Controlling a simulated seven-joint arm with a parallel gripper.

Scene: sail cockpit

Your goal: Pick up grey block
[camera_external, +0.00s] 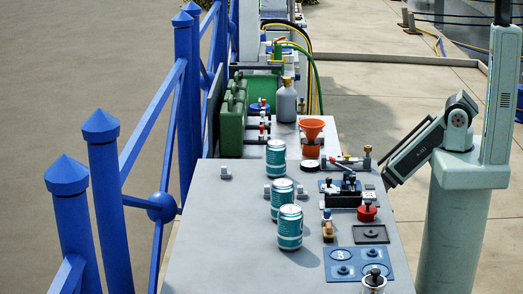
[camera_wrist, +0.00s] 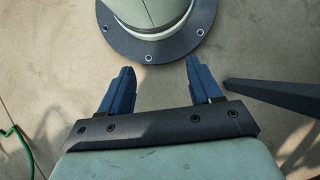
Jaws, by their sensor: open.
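My gripper (camera_wrist: 160,64) shows in the wrist view with its two blue fingers wide apart and nothing between them. It is over bare paving, away from the table. In the external view my arm is folded at the right, beyond the table's right edge, and the fingers cannot be made out. A small grey block-like piece (camera_external: 225,173) sits on the left part of the grey tabletop (camera_external: 215,230). Similar small grey pieces (camera_external: 267,190) show beside the middle can. I cannot tell which is the grey block. None shows in the wrist view.
Several teal cans (camera_external: 289,228) stand in a row along the table's middle. An orange funnel (camera_external: 312,128), a grey bottle (camera_external: 286,104) and green canisters (camera_external: 232,120) are at the back. Blue trays (camera_external: 345,264) and small fittings line the right side. A blue railing (camera_external: 107,200) runs along the left.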

